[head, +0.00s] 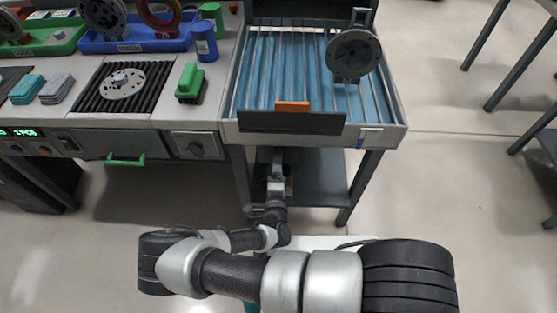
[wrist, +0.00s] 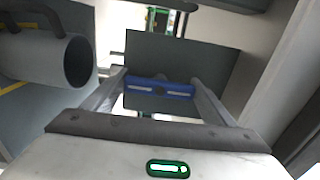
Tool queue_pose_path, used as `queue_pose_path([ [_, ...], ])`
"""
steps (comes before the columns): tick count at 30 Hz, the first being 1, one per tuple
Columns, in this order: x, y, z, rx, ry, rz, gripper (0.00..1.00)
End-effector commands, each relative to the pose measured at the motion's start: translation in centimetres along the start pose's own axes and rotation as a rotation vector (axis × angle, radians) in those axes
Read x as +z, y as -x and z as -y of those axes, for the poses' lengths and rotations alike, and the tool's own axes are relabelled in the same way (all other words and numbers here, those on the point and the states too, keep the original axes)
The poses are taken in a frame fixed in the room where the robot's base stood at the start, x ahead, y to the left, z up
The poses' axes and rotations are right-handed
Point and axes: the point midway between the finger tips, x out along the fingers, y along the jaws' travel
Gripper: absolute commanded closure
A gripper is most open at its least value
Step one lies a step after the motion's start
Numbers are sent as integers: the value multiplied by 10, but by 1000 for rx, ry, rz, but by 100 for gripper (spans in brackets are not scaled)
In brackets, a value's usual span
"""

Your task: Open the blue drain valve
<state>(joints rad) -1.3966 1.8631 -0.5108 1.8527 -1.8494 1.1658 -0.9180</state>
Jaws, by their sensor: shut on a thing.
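The blue drain valve (wrist: 160,88) shows in the wrist view as a short blue bar with pale slots and a dark centre. It lies crosswise between the two fingers of my gripper (wrist: 159,84), which is shut on it, with a finger at each end. Behind it is a dark grey plate (wrist: 225,60). In the head view my arm reaches under the slatted blue tray (head: 285,75), and my gripper (head: 277,163) is below the tray's front edge. The valve cannot be made out in the head view.
A grey pipe (wrist: 45,57) with an open end is left of my gripper. Table legs (head: 360,190) flank my arm, with a lower shelf (head: 320,178) behind it. Open floor lies to the right.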

Motion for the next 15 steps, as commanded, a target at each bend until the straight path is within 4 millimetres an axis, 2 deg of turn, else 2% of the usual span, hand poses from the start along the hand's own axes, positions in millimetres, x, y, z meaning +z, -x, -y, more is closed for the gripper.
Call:
queue_pose_path([
  [2, 0, 1, -1, 3, 7, 1, 44],
  [3, 0, 1, -1, 3, 7, 1, 20],
  [6, 0, 1, -1, 3, 6, 1, 3],
  [15, 0, 1, 0, 1, 3, 1, 3],
])
